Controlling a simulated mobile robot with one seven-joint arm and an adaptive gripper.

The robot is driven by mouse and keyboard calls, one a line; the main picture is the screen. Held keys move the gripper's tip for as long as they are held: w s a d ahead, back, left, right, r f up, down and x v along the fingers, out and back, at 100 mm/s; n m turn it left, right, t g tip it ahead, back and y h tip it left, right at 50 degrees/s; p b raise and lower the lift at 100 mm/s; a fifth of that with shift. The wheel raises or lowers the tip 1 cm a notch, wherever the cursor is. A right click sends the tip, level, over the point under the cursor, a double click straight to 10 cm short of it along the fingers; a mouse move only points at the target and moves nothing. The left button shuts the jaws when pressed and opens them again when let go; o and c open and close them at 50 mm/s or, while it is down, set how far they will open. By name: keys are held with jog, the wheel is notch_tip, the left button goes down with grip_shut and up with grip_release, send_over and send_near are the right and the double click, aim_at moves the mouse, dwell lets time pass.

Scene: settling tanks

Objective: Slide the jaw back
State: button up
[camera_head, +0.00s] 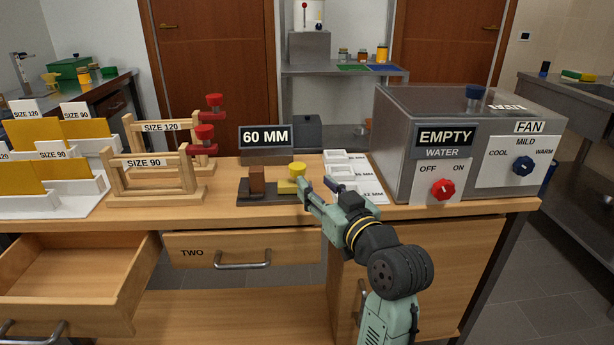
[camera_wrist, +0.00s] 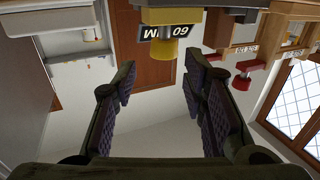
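A small vise-like fixture stands on the table in front of the 60 MM sign (camera_head: 265,138). It has a dark base (camera_head: 262,197), an upright brown block (camera_head: 257,180) and a yellow jaw with a round yellow knob (camera_head: 297,170). The yellow knob also shows at the top of the wrist view (camera_wrist: 167,52), just beyond my fingers. My gripper (camera_head: 316,188) is at the right of the jaw. In the wrist view its two fingers (camera_wrist: 160,82) are apart with nothing between them. Whether a finger touches the jaw cannot be told.
White labelled trays (camera_head: 345,170) lie just right of the fixture. A grey box (camera_head: 470,140) with red and blue knobs stands at the right. Wooden frames (camera_head: 160,175) with red clamps stand at the left. A drawer (camera_head: 75,280) is open at lower left.

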jog(key=shift+v, duration=1.65)
